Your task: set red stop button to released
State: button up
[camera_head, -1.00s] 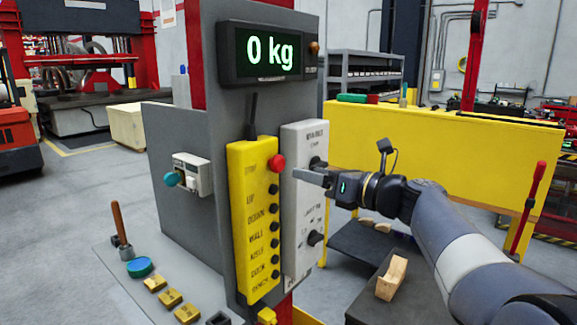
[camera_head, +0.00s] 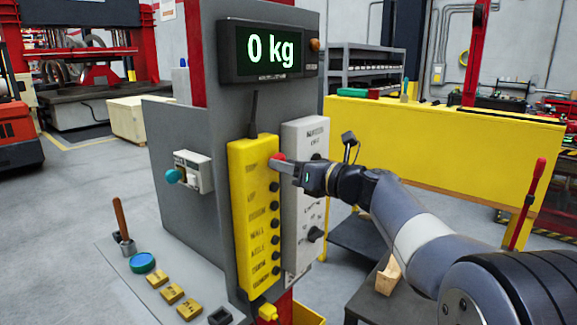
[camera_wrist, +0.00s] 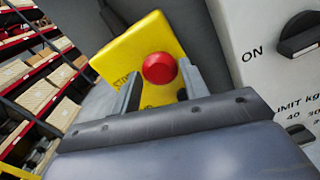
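The red stop button (camera_wrist: 159,67) is a round cap at the top of the yellow pendant box (camera_head: 255,222), beside its "STOP" lettering. In the head view the button (camera_head: 278,158) is partly covered by my gripper (camera_head: 284,167). In the wrist view my gripper (camera_wrist: 158,86) has its two fingers apart, one on each side of the button. The fingertips are near the button's sides. I cannot tell whether they touch it. Whether the button is pressed in or out is not clear.
A grey box (camera_head: 303,137) with dark knobs stands right of the pendant; its knob (camera_wrist: 300,36) is close to my gripper in the wrist view. A display (camera_head: 268,51) above reads 0 kg. A teal knob box (camera_head: 193,172) is at left.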

grip_shut()
jog(key=shift+s+d+f, duration=0.1)
jog(key=shift+s+d, duration=0.1)
jog(key=shift+d, duration=0.1)
jog(key=shift+c, duration=0.4)
grip_release()
jog(key=shift+o, duration=1.4)
jog(key=shift+s+d, duration=0.15)
jog(key=shift+d, duration=0.05)
jog(key=shift+o, duration=1)
jog(key=b+v, duration=0.1)
jog(key=v, duration=0.9)
jog(key=shift+s+d, duration=0.25)
jog(key=shift+d, duration=0.05)
